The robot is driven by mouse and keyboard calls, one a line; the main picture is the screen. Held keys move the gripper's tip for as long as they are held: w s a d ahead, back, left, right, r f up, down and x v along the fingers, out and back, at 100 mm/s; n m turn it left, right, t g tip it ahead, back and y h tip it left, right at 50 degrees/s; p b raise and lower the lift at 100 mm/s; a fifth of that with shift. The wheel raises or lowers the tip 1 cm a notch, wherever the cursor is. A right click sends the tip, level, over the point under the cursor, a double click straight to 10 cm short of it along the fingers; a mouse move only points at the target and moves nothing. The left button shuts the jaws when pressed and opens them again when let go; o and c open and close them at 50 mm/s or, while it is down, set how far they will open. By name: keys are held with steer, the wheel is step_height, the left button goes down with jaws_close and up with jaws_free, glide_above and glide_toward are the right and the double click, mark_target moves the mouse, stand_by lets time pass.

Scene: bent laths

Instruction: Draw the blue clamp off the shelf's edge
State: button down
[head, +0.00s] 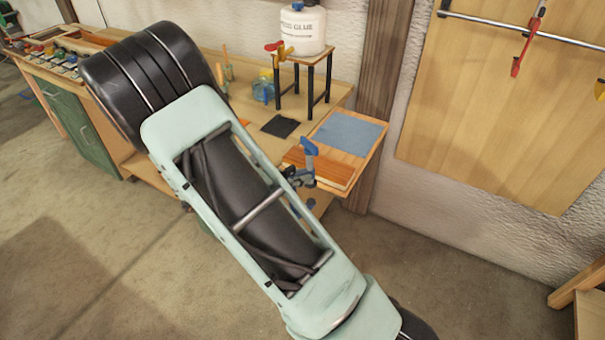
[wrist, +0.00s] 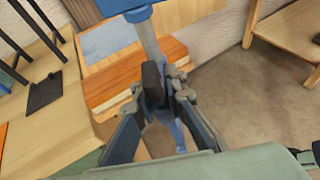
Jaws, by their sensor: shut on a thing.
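The blue clamp (head: 309,147) stands upright at the front edge of the wooden shelf (head: 367,163). In the wrist view its blue head (wrist: 128,9) is at the top, its grey bar runs down between my fingers, and a blue lower part shows below. My gripper (head: 297,177) is shut on the clamp, around its bar; it also shows in the wrist view (wrist: 165,86). The reddish-brown board (head: 325,170) lies on the shelf right behind the clamp. My fingers hide part of the bar, and I cannot tell whether the clamp touches the board.
A blue-grey sheet (head: 348,132) lies on the shelf. The workbench (head: 240,105) is left of it, with a small stand (head: 304,75) bearing a white glue container (head: 302,30). A wooden panel with hanging clamps (head: 500,110) is on the right wall. The floor in front is clear.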

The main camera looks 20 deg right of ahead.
mark_target(287, 172)
steer(key=shift+a+r, duration=0.1)
stand_by(0.3)
steer(key=shift+s+a+r+p, duration=0.25)
steer(key=shift+a+r+p, duration=0.6)
steer(key=shift+a+r, duration=0.1)
steer(key=shift+s+a+r+p, duration=0.25)
steer(key=shift+a+r+p, duration=0.6)
steer(key=shift+r, duration=0.1)
steer(key=shift+a, duration=0.1)
